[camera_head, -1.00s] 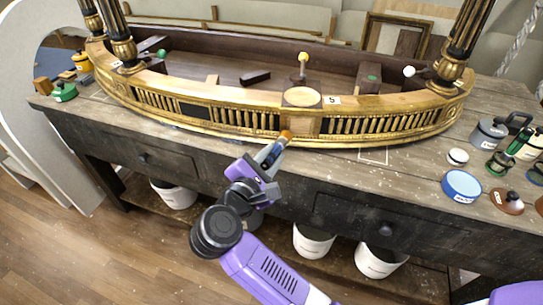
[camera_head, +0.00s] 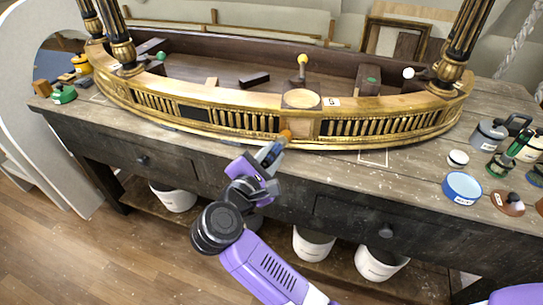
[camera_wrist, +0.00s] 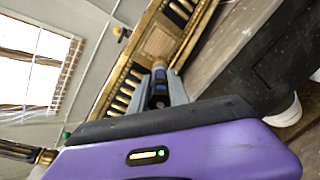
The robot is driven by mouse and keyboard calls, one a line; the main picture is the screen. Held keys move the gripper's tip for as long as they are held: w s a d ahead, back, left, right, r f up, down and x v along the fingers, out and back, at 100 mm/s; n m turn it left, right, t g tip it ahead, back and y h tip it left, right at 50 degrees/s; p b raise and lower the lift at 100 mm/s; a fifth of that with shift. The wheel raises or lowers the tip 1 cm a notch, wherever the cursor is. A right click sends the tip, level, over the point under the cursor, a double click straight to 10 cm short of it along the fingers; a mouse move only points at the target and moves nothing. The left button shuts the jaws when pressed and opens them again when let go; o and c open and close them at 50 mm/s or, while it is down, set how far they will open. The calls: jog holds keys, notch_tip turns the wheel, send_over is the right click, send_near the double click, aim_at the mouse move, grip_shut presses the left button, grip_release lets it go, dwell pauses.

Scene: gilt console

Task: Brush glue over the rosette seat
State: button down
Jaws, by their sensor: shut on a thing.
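My gripper (camera_head: 267,158) is shut on a brush (camera_head: 272,152) with a dark blue handle and an orange tip. In the wrist view the brush (camera_wrist: 158,88) lies between the two grey fingers of my gripper (camera_wrist: 165,92) and points at the console front. The gilt console (camera_head: 232,118) stands on the workbench. A bare, pale wood square on its front, apparently the rosette seat (camera_head: 302,127), shows in the gilt band below a round pale disc. It also shows in the wrist view (camera_wrist: 160,42). The tip is at the seat's lower left; I cannot tell whether it touches.
The workbench (camera_head: 400,172) has a blue-lidded tin (camera_head: 462,187), a white-lidded jar (camera_head: 458,158), a brown lid (camera_head: 507,203) and a grey pot (camera_head: 488,133) at right. Black columns rise from the console's ends. White buckets (camera_head: 313,243) stand below. The bench front before the console is mostly clear.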

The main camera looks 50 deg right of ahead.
jog(key=shift+w+d, duration=0.1)
jog(key=shift+d, duration=0.05)
jog(key=shift+s+d+r, duration=0.95)
jog(key=shift+s+d, duration=0.95)
jog(key=shift+s, duration=0.95)
jog(key=shift+w+a+b, duration=0.4)
jog(key=shift+w+a, duration=0.25)
jog(key=shift+w, duration=0.3)
jog(key=shift+w+a+b, duration=0.4)
jog(key=shift+w+a, duration=0.2)
jog(key=shift+w, duration=0.35)
jog(key=shift+w+a+b, duration=0.4)
jog(key=shift+w+a, duration=0.25)
jog(key=shift+w, duration=0.3)
jog(key=shift+a+r+p, duration=0.1)
jog(key=shift+r+p, duration=0.4)
jog(key=shift+r, duration=0.45)
jog(key=s+d, duration=0.4)
jog(key=s, duration=0.1)
jog(key=shift+s+b, duration=0.35)
jog(key=shift+b, duration=0.1)
jog(key=shift+d, duration=0.1)
